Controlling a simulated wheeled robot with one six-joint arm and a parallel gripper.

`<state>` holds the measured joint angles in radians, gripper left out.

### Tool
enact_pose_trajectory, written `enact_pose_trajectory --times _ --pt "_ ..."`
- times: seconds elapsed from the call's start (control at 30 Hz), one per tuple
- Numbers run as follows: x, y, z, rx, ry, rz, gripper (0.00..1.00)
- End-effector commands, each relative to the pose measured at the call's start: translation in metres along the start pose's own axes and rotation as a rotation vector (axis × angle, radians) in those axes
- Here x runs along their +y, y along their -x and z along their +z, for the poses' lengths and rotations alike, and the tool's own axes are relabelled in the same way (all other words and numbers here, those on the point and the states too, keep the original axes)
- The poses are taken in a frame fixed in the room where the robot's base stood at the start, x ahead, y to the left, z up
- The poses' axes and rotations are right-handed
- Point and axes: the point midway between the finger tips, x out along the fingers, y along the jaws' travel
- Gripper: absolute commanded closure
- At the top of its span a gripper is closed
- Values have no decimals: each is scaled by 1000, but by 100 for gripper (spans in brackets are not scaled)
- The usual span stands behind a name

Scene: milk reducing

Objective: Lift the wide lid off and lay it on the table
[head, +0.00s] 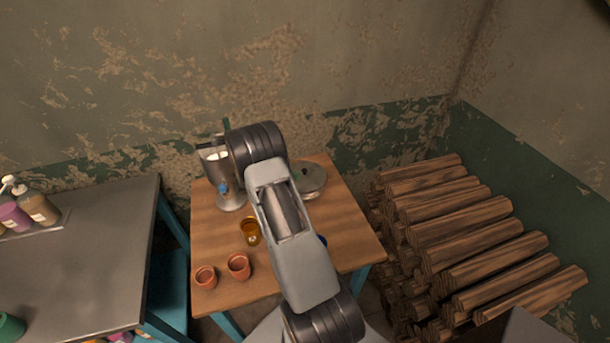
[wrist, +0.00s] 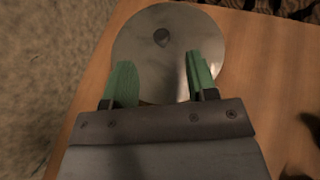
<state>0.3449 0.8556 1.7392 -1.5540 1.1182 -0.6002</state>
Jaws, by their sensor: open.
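A round, wide grey metal lid (wrist: 140,25) with a dark knob (wrist: 161,37) shows in the wrist view. In the head view the lid (head: 316,177) is at the back right of the wooden table (head: 350,222), partly behind my arm. I cannot tell whether it rests on the table itself or on something under it. My gripper (wrist: 158,58) is open, its two green fingers apart and empty. They overlap the near part of the lid in the wrist view, with the knob beyond and between them. In the head view my arm hides most of the gripper.
A metal vessel (head: 230,200) with a blue part stands at the table's back left, white contents showing near its top. An amber glass (head: 250,231) and two clay cups (head: 239,266) stand nearer the front. Stacked logs (head: 470,235) lie right; a metal counter (head: 85,250) stands left.

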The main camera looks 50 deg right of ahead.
Motion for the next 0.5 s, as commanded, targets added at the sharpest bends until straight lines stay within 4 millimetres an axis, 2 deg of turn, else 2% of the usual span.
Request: enact_pose_trajectory --times 0.4,0.5 --pt "-3 -50 0 2 -2 -3 47" --pt "-2 -58 0 2 -3 -1 47"
